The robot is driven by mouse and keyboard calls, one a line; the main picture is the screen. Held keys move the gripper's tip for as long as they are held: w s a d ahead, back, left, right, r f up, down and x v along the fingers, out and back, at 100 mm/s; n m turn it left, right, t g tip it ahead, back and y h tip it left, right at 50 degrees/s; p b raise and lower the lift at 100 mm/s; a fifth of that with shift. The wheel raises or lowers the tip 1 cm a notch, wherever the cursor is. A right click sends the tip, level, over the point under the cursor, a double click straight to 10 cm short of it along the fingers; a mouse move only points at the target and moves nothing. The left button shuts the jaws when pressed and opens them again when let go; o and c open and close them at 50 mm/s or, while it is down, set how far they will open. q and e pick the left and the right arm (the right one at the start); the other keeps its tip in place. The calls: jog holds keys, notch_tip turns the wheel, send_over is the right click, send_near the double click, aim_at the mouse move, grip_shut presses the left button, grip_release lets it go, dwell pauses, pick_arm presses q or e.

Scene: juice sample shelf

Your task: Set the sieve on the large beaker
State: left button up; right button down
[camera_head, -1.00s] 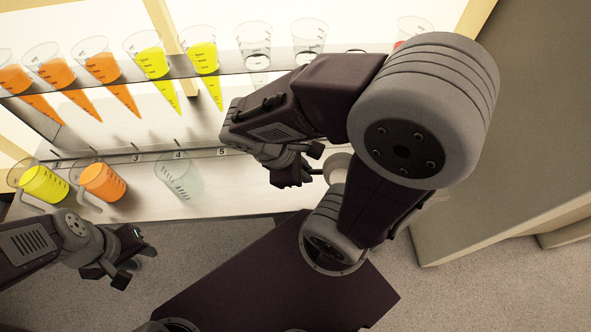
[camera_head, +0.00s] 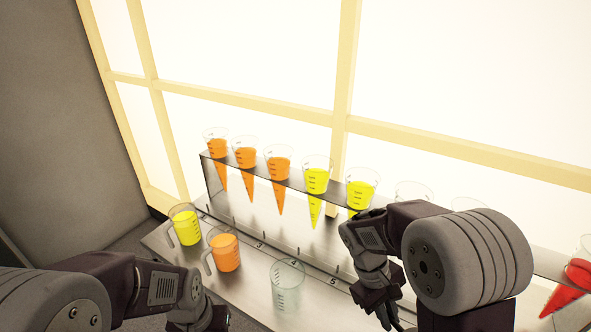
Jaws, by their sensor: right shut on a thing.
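A clear, empty beaker (camera_head: 287,287) stands upright on the metal counter, near the middle bottom of the head view. It is the widest-looking empty vessel on the counter. My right gripper (camera_head: 388,312) is to the right of this beaker and apart from it in the picture, pointing down. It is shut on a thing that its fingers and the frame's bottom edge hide. I cannot make out the sieve in this view. My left gripper (camera_head: 205,318) is low at the left, in front of the jugs. Its fingers are dark and partly cut off, so its opening is unclear.
A jug of yellow juice (camera_head: 186,228) and a jug of orange juice (camera_head: 225,252) stand left of the empty beaker. Behind them, a raised shelf (camera_head: 262,174) holds several cone-shaped cups, some orange, some yellow, some clear. A red cup (camera_head: 577,275) is at the far right.

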jog(key=w+a+r+m+g+y, duration=0.1)
jog(key=w+a+m, duration=0.2)
jog(key=w+m, duration=0.35)
jog(key=shift+n+g+y, duration=0.3)
jog(key=shift+n+y, duration=0.1)
jog(key=shift+n, duration=0.15)
jog(key=r+p, duration=0.2)
jog(key=p, duration=0.2)
jog(key=r+p, duration=0.1)
jog(key=p, duration=0.3)
jog(key=r+p, duration=0.2)
jog(key=p, duration=0.2)
jog(key=shift+s+r, duration=0.35)
jog(key=shift+s, duration=0.05)
jog(key=shift+p, duration=0.35)
jog(key=shift+f, duration=0.15)
jog(key=shift+f, duration=0.1)
